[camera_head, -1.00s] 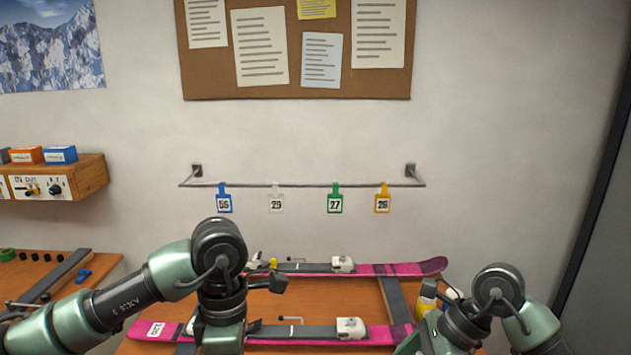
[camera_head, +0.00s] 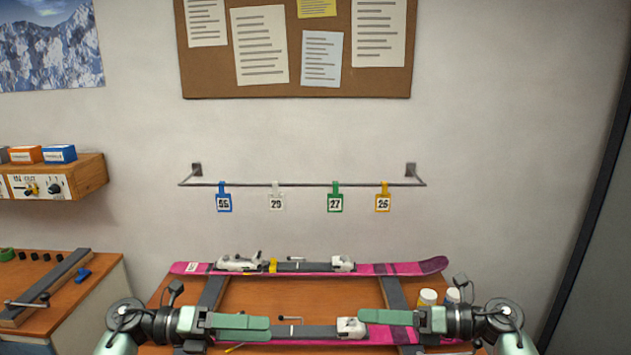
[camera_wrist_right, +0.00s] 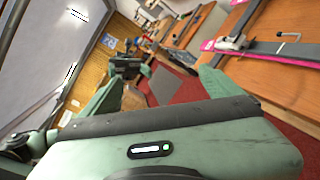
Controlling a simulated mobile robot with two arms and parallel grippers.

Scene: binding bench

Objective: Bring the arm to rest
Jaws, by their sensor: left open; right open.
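My left gripper (camera_head: 266,329) reaches in from the left above the near pink ski (camera_head: 375,334); its green fingers point right and it holds nothing I can see. My right gripper (camera_head: 364,317) reaches in from the right, its green fingers pointing left over the same ski near the white binding piece (camera_head: 350,328). In the right wrist view the right gripper (camera_wrist_right: 160,88) has its fingers wide apart with nothing between them. Both forearms lie low at the picture's bottom edge. I cannot tell the height of the fingers above the ski.
A far pink ski (camera_head: 408,268) lies across the bench supports (camera_head: 392,292). Small bottles (camera_head: 427,297) stand by my right arm. Several numbered tags, such as the green one (camera_head: 335,203), hang on a wall rail (camera_head: 305,185). A side bench (camera_head: 93,295) stands at left.

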